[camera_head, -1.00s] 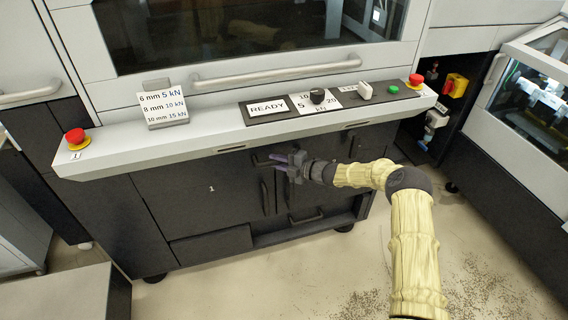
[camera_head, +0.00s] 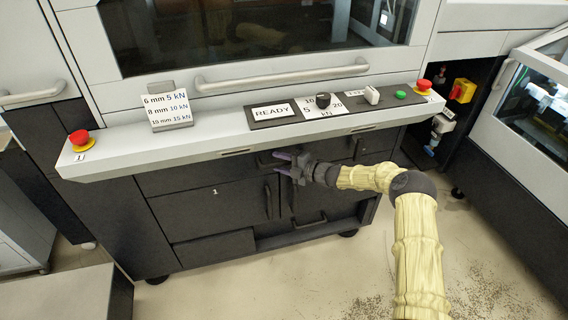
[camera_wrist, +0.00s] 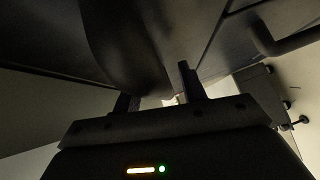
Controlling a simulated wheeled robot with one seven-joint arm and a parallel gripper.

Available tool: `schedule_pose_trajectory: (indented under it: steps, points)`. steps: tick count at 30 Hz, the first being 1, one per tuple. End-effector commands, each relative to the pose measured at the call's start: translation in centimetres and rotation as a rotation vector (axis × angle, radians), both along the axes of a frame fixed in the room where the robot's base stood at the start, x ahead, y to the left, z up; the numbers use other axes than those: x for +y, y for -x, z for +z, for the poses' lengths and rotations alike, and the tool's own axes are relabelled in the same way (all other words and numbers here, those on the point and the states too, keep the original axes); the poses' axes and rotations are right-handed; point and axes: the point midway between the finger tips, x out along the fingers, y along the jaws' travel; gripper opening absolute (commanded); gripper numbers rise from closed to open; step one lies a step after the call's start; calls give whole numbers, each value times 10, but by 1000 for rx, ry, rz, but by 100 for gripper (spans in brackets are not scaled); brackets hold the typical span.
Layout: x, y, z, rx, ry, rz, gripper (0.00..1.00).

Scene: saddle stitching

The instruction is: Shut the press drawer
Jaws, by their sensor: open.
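The press's dark lower front has a shallow drawer-like panel (camera_head: 195,179) just under the light control ledge. A dark horizontal handle (camera_head: 266,160) shows beside my gripper (camera_head: 281,164). I cannot tell from this angle how far any drawer stands out.
The control ledge (camera_head: 205,144) overhangs my gripper. Below are a cabinet door with a vertical handle (camera_head: 268,201) and a lower drawer (camera_head: 214,249). Red emergency buttons (camera_head: 79,138) sit at the ledge's ends. A glazed machine (camera_head: 530,130) stands right. Floor is open in front.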

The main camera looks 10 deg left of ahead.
Motion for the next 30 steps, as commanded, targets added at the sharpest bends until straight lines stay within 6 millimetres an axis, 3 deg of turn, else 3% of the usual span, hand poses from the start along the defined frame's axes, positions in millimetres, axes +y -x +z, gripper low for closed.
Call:
schedule_pose_trajectory:
  steps: [8,30]
  points:
    - [-21,5,3,1,1,-2,41]
    - [-153,47,22,-1,0,-1,41]
